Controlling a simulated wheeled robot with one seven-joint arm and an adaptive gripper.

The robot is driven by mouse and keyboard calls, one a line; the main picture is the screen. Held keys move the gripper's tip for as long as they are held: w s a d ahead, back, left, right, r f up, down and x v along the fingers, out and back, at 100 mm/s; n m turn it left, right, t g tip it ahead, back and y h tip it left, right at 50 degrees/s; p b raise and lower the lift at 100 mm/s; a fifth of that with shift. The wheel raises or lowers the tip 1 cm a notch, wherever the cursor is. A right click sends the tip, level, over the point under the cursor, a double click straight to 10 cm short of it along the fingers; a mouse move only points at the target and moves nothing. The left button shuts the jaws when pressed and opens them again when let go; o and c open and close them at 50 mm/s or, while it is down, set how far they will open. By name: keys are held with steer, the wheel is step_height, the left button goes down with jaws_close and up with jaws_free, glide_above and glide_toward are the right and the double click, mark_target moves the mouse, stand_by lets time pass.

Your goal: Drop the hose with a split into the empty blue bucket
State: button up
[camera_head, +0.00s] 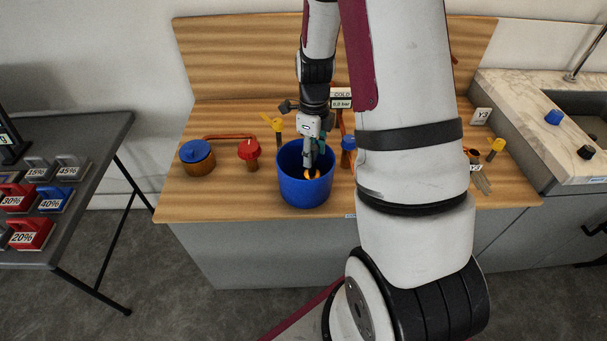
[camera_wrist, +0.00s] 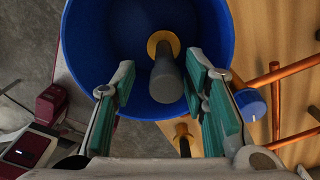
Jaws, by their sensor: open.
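The blue bucket (camera_head: 303,195) stands near the front of the wooden worktop; its wall also shows in the wrist view (camera_wrist: 85,60). My gripper (camera_head: 314,158) is over the bucket's mouth, pointing down. In the wrist view my gripper (camera_wrist: 160,84) is open, with green pads on both sides and a gap around a grey hose piece (camera_wrist: 166,82) with an orange collar (camera_wrist: 163,43). The hose piece appears inside the bucket, and neither pad visibly touches it. Its collar also shows in the head view (camera_head: 309,175). I cannot make out a split on it.
A red-capped fitting (camera_head: 249,152) and a blue-lidded pot (camera_head: 197,158) stand left of the bucket. Orange pipes (camera_wrist: 290,75) and a blue knob (camera_wrist: 250,104) lie right of it in the wrist view. A dark side table (camera_head: 70,155) is at left, a sink counter (camera_head: 535,120) at right.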

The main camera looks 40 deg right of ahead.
step_height(320, 180, up, 12)
stand_by(0.5)
stand_by(0.3)
steer(key=s+a+r+n+t, duration=0.3)
steer(key=s+a+r+n, duration=0.3)
steer(key=a+r+n, duration=0.7)
steer(key=s+a+r+n+t, duration=0.1)
steer(key=s+a+n, duration=0.1)
steer(key=s+n, duration=0.3)
steer(key=s+a+r+n+t, duration=0.1)
steer(key=s+n, duration=0.5)
steer(key=n, duration=0.6)
steer(key=shift+s+a+r, duration=0.3)
steer(key=shift+a+r, duration=0.2)
steer(key=shift+a, duration=0.4)
